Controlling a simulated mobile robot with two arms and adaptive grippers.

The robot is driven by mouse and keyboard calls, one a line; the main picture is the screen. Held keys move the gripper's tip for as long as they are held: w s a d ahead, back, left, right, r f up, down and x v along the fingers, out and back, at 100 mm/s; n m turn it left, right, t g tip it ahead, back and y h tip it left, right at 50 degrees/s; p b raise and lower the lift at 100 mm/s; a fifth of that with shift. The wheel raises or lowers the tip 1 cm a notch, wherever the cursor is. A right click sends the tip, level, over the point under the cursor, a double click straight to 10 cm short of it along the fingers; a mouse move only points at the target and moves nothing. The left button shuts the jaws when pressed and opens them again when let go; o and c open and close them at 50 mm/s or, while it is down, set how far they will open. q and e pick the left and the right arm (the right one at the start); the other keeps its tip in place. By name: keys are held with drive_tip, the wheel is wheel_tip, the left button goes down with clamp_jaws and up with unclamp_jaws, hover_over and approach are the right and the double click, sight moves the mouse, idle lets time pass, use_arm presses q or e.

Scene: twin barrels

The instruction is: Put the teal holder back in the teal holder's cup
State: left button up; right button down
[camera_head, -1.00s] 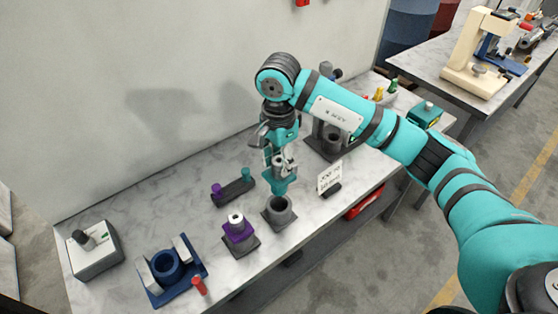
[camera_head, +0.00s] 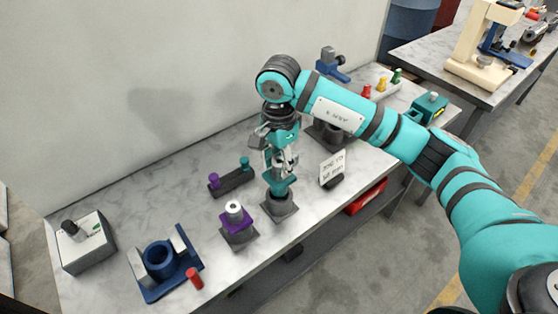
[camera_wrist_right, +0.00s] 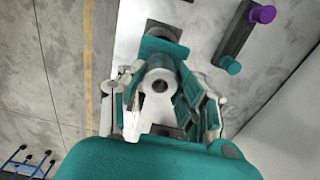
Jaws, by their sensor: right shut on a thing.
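My right gripper (camera_head: 281,168) is shut on the teal holder (camera_head: 280,187) and holds it upright over the front grey cup (camera_head: 280,208). The holder's lower end is at the cup's mouth and appears to be partly inside; the exact depth is hidden. In the right wrist view, the holder's pale round top (camera_wrist_right: 159,83) sits between the fingers, with its teal flange (camera_wrist_right: 155,48) beyond. A second grey cup (camera_head: 240,238) to the left bears a purple holder (camera_head: 236,217) with a pale round top. My left gripper is not in view.
A dark rack with purple and teal pegs (camera_head: 231,182) lies behind, left of my gripper. A small sign (camera_head: 332,168) stands close on the right. A blue fixture (camera_head: 162,262), red cylinder (camera_head: 195,278) and grey switch box (camera_head: 85,245) are at left.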

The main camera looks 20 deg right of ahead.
sight(279, 179)
drive_tip(key=shift+b, duration=0.95)
idle(1.6)
drive_tip(key=shift+f+b, duration=3)
drive_tip(key=shift+b, duration=0.05)
drive_tip(key=c, duration=1.2)
unclamp_jaws()
drive_tip(key=o, duration=0.4)
wheel_tip(279, 179, up, 12)
drive_tip(key=shift+r, duration=0.1)
